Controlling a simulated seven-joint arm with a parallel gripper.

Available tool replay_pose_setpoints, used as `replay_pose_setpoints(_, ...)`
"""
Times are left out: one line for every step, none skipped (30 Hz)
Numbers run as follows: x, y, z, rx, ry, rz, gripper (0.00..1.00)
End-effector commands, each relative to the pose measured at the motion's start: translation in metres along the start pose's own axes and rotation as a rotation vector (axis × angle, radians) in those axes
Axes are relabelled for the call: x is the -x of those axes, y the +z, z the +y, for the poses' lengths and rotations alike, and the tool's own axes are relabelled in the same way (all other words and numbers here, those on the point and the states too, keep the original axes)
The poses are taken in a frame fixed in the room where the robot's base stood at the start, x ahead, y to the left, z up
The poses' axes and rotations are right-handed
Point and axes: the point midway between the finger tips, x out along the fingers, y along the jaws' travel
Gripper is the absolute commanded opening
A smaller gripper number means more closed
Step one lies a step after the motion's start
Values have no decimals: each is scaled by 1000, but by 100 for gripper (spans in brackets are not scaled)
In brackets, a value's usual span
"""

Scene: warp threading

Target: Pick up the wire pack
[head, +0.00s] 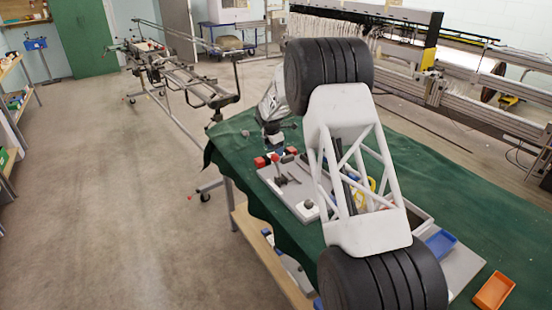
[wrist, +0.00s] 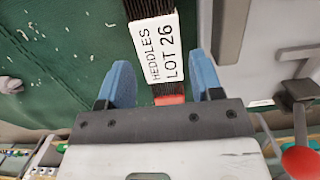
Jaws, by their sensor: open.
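The wire pack (wrist: 148,8) shows in the wrist view as a dark bundle with a white label (wrist: 157,50) reading "HEDDLES LOT 26" and a red part (wrist: 168,99) at its lower end. My gripper (wrist: 161,75) is open, with one blue finger to each side of the pack and visible gaps between. The pack's lower end is hidden behind my gripper's body. In the head view my gripper (head: 272,143) is low over the far-left part of the green-covered table; I cannot make out the pack clearly there.
A grey board (head: 268,178) with dark parts lies near my gripper on the green cloth (head: 228,152). A blue tray (head: 440,243) and an orange tray (head: 493,291) are at the near right. A red knob (wrist: 301,161) is right of my gripper.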

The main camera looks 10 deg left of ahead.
Motion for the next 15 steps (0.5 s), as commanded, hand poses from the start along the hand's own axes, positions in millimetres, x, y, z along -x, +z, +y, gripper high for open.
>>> replay_pose_setpoints(-6,0,0,0,-1,0,60)
replay_pose_setpoints(-9,0,0,0,-1,0,60)
replay_pose_setpoints(-14,0,0,0,-1,0,60)
replay_pose_setpoints(-16,0,0,0,-1,0,60)
replay_pose_setpoints(-19,0,0,0,-2,0,60)
replay_pose_setpoints(-22,0,0,0,-2,0,60)
replay_pose_setpoints(-24,0,0,0,-2,0,60)
replay_pose_setpoints(-26,0,0,0,-2,0,60)
replay_pose_setpoints(-27,0,0,0,-1,0,60)
replay_pose_setpoints(-27,0,0,0,-1,0,60)
replay_pose_setpoints(-28,0,0,0,-1,0,60)
replay_pose_setpoints(-28,0,0,0,0,0,60)
replay_pose_setpoints(-28,0,0,0,0,0,60)
replay_pose_setpoints(-28,0,0,0,0,0,60)
replay_pose_setpoints(-28,0,0,0,0,0,60)
